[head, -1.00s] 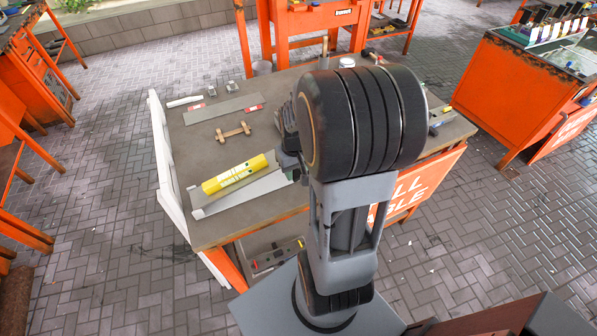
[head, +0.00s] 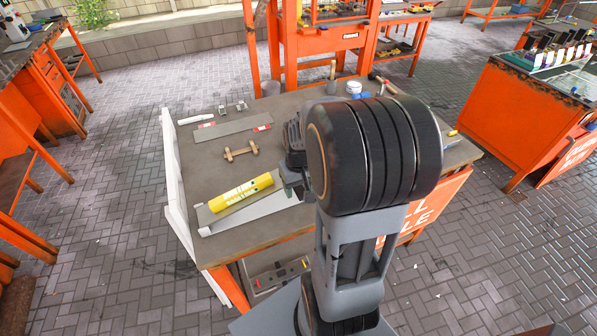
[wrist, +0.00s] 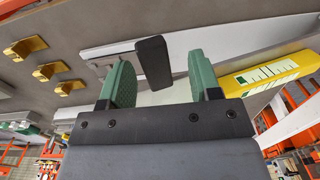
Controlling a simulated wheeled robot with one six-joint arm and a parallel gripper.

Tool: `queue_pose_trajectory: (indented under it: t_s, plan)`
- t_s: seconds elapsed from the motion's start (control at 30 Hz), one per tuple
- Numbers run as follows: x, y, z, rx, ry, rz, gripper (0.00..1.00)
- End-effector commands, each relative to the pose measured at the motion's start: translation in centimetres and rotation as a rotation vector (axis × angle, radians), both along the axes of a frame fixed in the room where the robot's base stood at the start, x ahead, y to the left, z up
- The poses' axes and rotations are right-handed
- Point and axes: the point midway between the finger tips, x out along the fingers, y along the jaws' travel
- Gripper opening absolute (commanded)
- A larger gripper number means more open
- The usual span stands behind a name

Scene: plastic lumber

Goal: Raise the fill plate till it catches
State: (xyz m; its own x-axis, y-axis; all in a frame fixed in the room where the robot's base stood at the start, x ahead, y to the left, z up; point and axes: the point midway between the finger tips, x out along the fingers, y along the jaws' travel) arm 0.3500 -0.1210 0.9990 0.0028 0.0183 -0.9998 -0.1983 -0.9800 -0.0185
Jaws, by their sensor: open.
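My gripper (wrist: 158,78) is open, its two green-padded fingers apart in the wrist view. A dark flat tab (wrist: 152,62) shows between the fingers; I cannot tell if either finger touches it. Beyond it are a pale grey strip (wrist: 230,40) and a yellow tube (wrist: 270,75) with white markings. In the head view the yellow tube (head: 241,192) lies beside a grey strip (head: 255,213) on the bench. My dark wrist hides most of my gripper there. I cannot tell for sure which part is the fill plate.
The bench (head: 205,155) also bears a wooden piece (head: 241,150), a flat grey plate (head: 234,127) with red-labelled ends, and a white jar (head: 353,87). Several gold blocks (wrist: 48,70) show left of my gripper. A white board (head: 179,185) edges the bench's left side.

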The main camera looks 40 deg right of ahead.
Motion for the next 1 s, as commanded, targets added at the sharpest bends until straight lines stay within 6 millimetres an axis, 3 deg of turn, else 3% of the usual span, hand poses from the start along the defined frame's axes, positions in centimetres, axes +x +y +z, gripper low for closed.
queue_pose_trajectory:
  t_s: [0.4,0.6,1.0]
  plan:
    - [0.1,0.0,8.1,-0.002,-0.006,0.004,0.57]
    - [0.1,0.0,11.1,-0.001,-0.004,0.004,0.57]
    - [0.0,0.0,12.9,0.001,0.0,0.004,0.57]
